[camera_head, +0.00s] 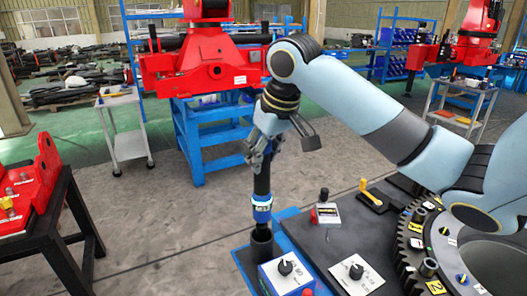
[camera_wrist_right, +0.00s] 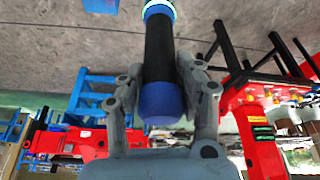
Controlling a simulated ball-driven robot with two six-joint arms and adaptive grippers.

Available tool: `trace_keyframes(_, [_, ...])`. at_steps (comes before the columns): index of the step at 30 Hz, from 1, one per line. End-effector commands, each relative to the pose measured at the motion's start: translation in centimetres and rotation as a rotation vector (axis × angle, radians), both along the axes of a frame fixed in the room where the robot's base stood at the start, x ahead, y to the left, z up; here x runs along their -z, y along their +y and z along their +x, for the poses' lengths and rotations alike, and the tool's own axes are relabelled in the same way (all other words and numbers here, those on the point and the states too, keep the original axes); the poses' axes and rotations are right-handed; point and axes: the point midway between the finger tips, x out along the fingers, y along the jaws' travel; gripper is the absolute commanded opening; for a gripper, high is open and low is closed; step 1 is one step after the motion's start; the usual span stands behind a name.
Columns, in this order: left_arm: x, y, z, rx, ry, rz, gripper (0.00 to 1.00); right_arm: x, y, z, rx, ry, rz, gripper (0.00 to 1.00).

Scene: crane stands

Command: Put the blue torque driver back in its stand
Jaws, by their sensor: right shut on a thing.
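The blue torque driver (camera_head: 262,207) is upright, with a black body and a bright blue band near its lower part. My right gripper (camera_head: 263,155) is shut around its upper body. In the right wrist view the driver (camera_wrist_right: 160,60) lies between the fingers of the right gripper (camera_wrist_right: 160,88), its blue end cap towards the palm. A dark round stand (camera_head: 262,243) is directly below the driver in the head view. The driver's lower end meets or overlaps the stand's mouth; I cannot tell whether it is inside. My left gripper is not in view.
A red-and-white box (camera_head: 326,213) and a yellow-handled tool (camera_head: 371,193) lie behind. A black toothed ring (camera_head: 402,250) is at right.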

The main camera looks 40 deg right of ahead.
Motion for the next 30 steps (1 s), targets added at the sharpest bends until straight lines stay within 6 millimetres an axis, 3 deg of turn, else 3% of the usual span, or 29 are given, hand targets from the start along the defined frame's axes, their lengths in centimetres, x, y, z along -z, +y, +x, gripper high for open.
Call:
trace_keyframes(17, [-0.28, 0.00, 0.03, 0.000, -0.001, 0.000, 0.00, -0.17, 0.03, 0.08, 0.004, -0.005, -0.001, 0.00])
trace_keyframes(30, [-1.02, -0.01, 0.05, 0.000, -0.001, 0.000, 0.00, -0.17, 0.20, 0.13, 0.145, -0.007, 0.000, 0.00])
